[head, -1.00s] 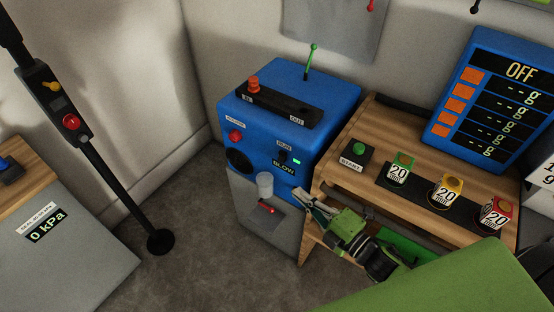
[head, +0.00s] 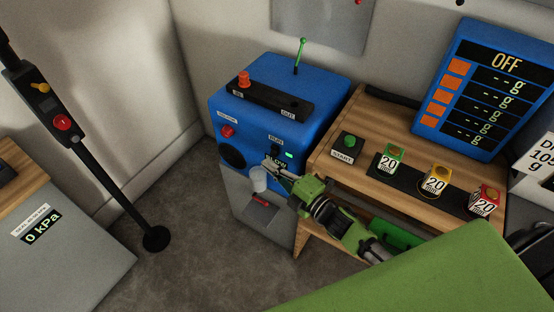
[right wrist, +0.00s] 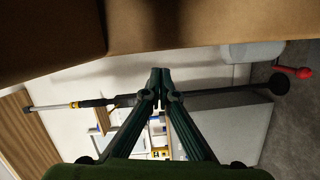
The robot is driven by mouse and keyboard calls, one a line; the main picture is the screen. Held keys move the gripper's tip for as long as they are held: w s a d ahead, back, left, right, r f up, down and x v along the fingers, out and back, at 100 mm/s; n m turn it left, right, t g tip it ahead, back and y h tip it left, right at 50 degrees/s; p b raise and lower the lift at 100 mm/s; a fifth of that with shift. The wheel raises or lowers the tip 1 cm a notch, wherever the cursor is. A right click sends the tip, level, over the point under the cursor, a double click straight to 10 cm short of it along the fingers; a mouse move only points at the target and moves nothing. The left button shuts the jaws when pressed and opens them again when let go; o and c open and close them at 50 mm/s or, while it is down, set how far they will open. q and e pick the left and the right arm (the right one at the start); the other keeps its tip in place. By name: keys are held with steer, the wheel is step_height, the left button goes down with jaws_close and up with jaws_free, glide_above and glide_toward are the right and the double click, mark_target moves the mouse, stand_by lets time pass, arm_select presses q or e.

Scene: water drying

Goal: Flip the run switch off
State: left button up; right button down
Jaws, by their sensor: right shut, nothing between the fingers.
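The blue machine (head: 281,98) stands in the middle of the head view. Its front carries the RUN label (head: 276,141) with a small dark run switch (head: 274,152) just below it. A green lit indicator (head: 289,155) is beside the switch, and the display below reads BLOW, partly covered. My right gripper (head: 268,165) is shut and empty, its fingertips in front of the panel just below the switch. I cannot tell whether they touch the panel. In the right wrist view the closed fingertips (right wrist: 160,72) meet with nothing between them. My left gripper is out of view.
A whitish cup (head: 259,179) and a red lever (head: 260,199) are just below my right fingertips. The wooden bench (head: 330,166) with the START button (head: 349,142) and several 20 blocks stands to the right. A black pole (head: 112,184) stands left; floor between is clear.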

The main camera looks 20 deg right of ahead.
mark_target(275, 150)
steer(key=w+d, duration=0.1)
steer(key=d, duration=0.1)
steer(key=shift+w+d+f, duration=0.35)
steer(key=shift+w, duration=0.05)
